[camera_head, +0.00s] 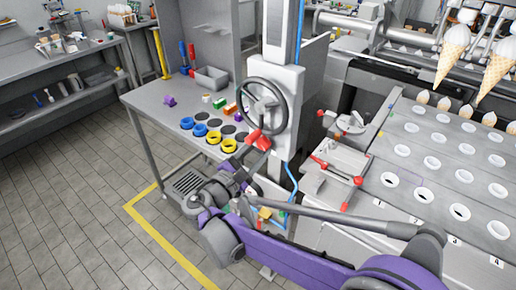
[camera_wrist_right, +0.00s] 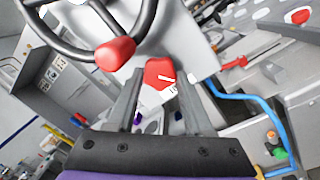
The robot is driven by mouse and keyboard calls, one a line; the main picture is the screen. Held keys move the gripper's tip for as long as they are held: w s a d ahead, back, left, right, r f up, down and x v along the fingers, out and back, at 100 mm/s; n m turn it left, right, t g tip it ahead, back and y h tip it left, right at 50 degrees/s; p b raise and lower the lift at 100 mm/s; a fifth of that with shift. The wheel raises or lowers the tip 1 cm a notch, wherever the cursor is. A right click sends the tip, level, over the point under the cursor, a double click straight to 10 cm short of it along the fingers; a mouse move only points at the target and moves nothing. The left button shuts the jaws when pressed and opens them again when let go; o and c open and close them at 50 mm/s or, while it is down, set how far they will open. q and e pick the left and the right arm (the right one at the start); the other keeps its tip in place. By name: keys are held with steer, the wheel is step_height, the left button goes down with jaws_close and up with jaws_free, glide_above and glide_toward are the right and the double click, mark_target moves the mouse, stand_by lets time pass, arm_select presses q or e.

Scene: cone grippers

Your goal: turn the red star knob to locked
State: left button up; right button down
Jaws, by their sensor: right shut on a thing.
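The red star knob (camera_wrist_right: 158,72) sits low on the grey machine housing, below the handwheel. It has a white pointer line, and a white label plate with partly hidden lettering lies just below it. My right gripper (camera_wrist_right: 160,80) is shut on the knob, one finger on each side. In the head view the knob (camera_head: 263,144) is small, at the tip of my right gripper (camera_head: 256,150). I cannot read the pointer's position against the label. My left gripper is not in view.
The handwheel (camera_head: 264,106) with its red handle (camera_wrist_right: 115,53) is close above my right gripper. A blue cable (camera_wrist_right: 240,98) runs to the right. A bench (camera_head: 150,100) with blue and yellow rings is at left. A red-handled vise (camera_head: 336,160) stands right.

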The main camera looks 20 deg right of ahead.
steer(key=m, duration=0.4)
steer(key=shift+w+m+g+h+p, duration=0.1)
steer(key=shift+m+g+h+p, duration=0.3)
steer(key=shift+m, duration=1.6)
steer(key=shift+c, duration=1.5)
jaws_free()
